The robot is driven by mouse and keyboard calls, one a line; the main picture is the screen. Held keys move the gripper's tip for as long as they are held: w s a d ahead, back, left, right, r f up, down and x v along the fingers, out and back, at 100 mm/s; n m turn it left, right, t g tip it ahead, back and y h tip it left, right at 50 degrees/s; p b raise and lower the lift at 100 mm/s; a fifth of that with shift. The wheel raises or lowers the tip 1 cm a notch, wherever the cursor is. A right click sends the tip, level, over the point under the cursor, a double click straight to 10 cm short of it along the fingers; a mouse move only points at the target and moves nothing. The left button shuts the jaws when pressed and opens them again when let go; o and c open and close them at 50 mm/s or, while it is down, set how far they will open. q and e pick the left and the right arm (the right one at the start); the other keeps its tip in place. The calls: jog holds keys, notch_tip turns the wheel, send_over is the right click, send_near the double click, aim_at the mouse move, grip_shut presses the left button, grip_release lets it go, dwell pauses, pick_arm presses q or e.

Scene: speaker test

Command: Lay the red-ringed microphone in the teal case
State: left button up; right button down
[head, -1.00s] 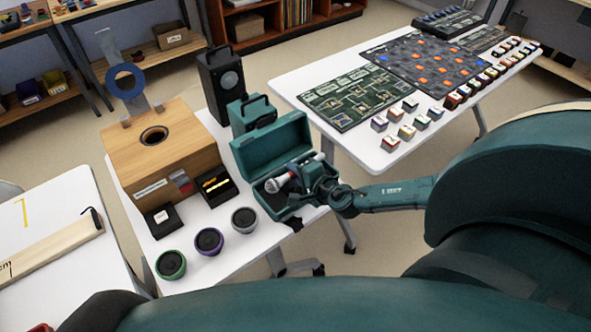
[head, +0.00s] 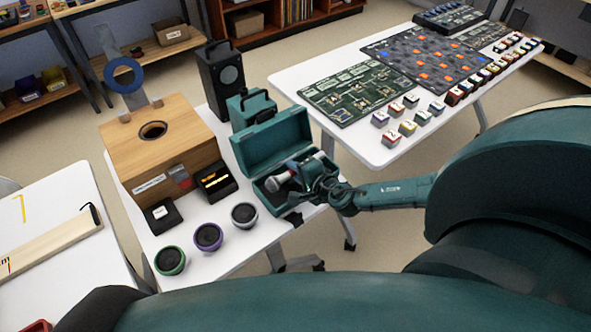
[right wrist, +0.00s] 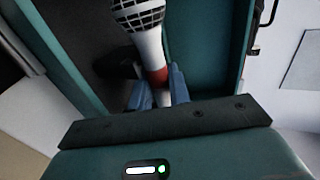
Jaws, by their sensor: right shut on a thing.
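The red-ringed microphone (head: 279,181) has a silver mesh head and a pale body. In the right wrist view the microphone (right wrist: 150,45) shows its red ring right by my fingers. My right gripper (head: 308,178) is shut on it around the ring; its blue-grey fingertips (right wrist: 160,92) show on both sides of the body. The teal case (head: 271,143) stands open on the white table, lid up at the back. The microphone is held over or within the case's open base, tilted in the head view. I cannot tell whether it touches the floor. My left gripper is not in view.
Left of the case stand a wooden box with a round hole (head: 160,150) and small black boxes (head: 215,182). Several round speakers (head: 208,237) line the front. A closed teal case (head: 250,108) and a black speaker (head: 221,80) stand behind. Another table (head: 370,145) holds boards and blocks.

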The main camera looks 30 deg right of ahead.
jog(key=shift+f, duration=0.25)
dwell(0.7)
jog(key=c, duration=1.2)
grip_release()
jog(key=shift+s, duration=0.1)
jog(key=shift+c, duration=0.2)
jog(key=p+v, duration=0.1)
jog(key=v, duration=1.2)
jog(key=shift+r, duration=0.1)
